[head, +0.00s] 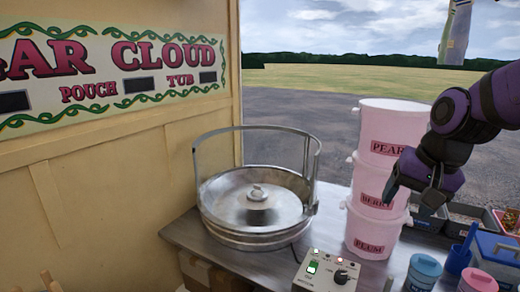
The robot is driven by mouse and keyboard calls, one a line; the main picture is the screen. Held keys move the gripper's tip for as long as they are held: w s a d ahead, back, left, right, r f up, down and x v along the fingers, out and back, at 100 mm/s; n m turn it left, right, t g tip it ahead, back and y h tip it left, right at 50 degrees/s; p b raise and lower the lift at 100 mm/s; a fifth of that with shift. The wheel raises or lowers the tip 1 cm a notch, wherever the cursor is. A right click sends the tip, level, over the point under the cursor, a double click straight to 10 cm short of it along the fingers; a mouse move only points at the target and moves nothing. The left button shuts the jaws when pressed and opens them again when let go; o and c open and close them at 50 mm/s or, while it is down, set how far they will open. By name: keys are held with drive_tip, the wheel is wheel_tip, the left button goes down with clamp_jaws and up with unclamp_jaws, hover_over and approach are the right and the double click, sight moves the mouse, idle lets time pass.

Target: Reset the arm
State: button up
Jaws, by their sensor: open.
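My purple and black arm reaches in from the right edge in the head view. My gripper (411,199) hangs at its end, pointing down, with its fingers apart and nothing seen between them. It overlaps the right side of a stack of pale pink tubs in the picture: the top tub (388,122) reads PEAR, the middle tub (370,183) has a partly covered label, and the bottom tub (365,232) reads PLUM. I cannot tell whether the gripper touches the stack.
A round metal floss machine (243,240) with a curved guard stands on the metal counter (190,233). A control box (326,272) is in front. Blue-lidded tubs (425,268), a blue caddy (497,248) and dark trays (428,215) crowd the right. A signed wall panel (80,160) bounds the left.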

drive_tip(key=s+d+r+n+t+h, duration=0.1)
drive_tip(key=s+r+n, duration=0.3)
drive_tip(key=s, duration=0.8)
drive_tip(key=shift+s+d+r+n+t+h, duration=0.35)
drive_tip(key=shift+d+r+t, duration=0.45)
drive_tip(key=shift+r, duration=0.35)
